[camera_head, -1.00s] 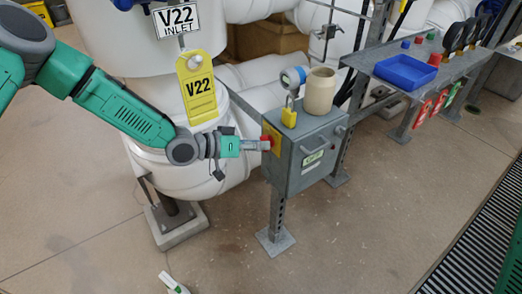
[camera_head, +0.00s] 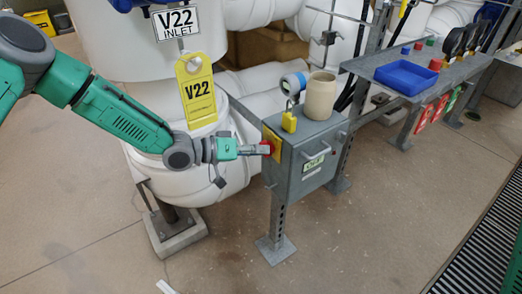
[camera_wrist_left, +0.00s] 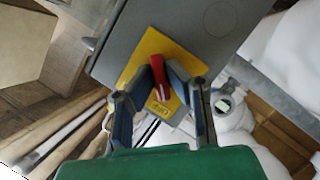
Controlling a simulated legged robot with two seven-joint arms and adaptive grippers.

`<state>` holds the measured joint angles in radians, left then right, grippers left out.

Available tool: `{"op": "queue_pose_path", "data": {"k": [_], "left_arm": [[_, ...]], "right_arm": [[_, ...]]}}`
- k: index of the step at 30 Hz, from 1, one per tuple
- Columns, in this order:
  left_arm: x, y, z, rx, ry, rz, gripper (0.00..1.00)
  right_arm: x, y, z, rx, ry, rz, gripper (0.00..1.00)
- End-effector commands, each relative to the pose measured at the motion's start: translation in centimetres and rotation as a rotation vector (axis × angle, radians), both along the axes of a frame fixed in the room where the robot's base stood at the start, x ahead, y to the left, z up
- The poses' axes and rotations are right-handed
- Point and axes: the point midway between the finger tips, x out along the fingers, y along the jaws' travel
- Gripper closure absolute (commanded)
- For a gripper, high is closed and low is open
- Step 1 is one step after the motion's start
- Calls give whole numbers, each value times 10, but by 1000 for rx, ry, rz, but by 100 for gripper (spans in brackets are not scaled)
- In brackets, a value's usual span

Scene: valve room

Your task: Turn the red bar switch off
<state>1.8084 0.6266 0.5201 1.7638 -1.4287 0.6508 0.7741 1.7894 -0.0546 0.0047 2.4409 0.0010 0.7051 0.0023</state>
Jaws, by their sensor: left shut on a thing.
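The red bar switch (camera_head: 267,147) sits on a yellow plate (camera_head: 273,141) on the left side of a grey metal box (camera_head: 308,160). My left gripper (camera_head: 262,149) reaches in from the left and is shut on the red bar. In the left wrist view, the red bar (camera_wrist_left: 158,70) stands between the two fingertips (camera_wrist_left: 160,78), slightly tilted on the yellow plate (camera_wrist_left: 143,48). Part of the bar is hidden by the fingers in the head view. My right gripper is not in view.
A yellow padlock (camera_head: 289,122), a round gauge (camera_head: 293,82) and a beige canister (camera_head: 320,95) are on top of the box. A yellow V22 tag (camera_head: 196,90) hangs just above my left arm. A blue tray (camera_head: 405,77) lies on the bench at right. Floor in front is clear.

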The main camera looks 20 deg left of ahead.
Motion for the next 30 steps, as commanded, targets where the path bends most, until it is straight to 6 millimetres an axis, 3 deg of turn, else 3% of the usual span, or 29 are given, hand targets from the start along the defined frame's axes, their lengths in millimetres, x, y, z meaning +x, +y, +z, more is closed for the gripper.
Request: {"op": "queue_pose_path", "data": {"k": [1,2,3,16,30], "left_arm": [[2,4,-1,3,2,9,81],[2,4,-1,3,2,9,71],[2,4,-1,3,2,9,69],[-5,10,4,2,-2,4,69],[-55,84,27,-1,-1,7,69]], "right_arm": [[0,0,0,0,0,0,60],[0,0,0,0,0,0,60],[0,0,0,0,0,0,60],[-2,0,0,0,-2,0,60],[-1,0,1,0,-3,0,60]]}}
